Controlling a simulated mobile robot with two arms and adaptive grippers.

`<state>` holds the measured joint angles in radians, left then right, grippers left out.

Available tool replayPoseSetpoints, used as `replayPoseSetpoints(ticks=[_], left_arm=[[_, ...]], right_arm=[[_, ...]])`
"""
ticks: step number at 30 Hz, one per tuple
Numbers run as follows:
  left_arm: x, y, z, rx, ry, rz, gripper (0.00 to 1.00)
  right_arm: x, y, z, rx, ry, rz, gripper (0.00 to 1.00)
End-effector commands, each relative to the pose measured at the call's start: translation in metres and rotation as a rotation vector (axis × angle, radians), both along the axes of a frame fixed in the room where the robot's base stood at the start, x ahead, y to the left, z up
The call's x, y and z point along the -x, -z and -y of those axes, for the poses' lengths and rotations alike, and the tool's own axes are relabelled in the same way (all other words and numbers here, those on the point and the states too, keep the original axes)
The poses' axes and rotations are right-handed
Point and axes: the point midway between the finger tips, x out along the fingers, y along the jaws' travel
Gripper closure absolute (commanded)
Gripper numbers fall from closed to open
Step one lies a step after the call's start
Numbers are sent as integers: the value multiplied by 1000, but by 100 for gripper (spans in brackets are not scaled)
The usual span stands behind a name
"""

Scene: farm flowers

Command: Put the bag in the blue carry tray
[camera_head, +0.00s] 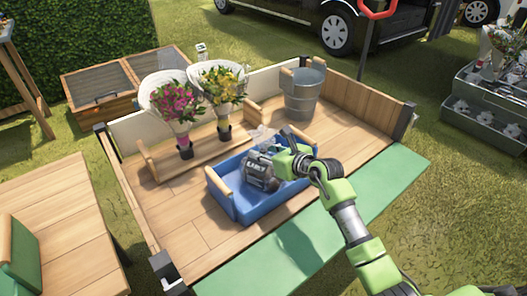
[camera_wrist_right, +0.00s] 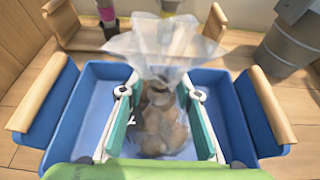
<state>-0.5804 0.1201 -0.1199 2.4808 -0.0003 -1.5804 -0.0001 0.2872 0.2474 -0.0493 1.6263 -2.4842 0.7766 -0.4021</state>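The clear bag with brown contents and a dark label (camera_head: 258,172) is inside the outline of the blue carry tray (camera_head: 240,207) on the wooden cart bed. My right gripper (camera_head: 284,163) reaches in from the right. In the right wrist view, the bag (camera_wrist_right: 162,125) is between the two fingers of the gripper (camera_wrist_right: 164,128), with both fingers close against its sides. Its loose clear top flares out beyond the fingers. The tray (camera_wrist_right: 82,100) shows on both sides of the gripper. Whether the bag's underside touches the tray floor is hidden. My left gripper is out of view.
A wooden carrier (camera_head: 164,172) with two wrapped bouquets (camera_head: 172,104) stands behind the tray. A metal bucket (camera_head: 303,95) stands at the cart's back corner. The cart has raised wooden sides (camera_head: 366,100). A wooden table (camera_head: 72,225) is at the left.

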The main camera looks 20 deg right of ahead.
Motion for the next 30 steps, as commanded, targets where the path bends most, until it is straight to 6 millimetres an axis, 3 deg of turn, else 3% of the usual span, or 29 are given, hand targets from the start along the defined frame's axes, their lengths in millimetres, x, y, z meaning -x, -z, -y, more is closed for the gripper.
replayPoseSetpoints(ticks=[8, 21, 30], left_arm=[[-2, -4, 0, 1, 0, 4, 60], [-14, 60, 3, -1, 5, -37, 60], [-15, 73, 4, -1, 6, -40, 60]], right_arm=[[9, -7, 4, 2, 1, 0, 69], [86, -41, 32, 2, -1, -1, 69], [104, -49, 39, -1, 0, -1, 69]])
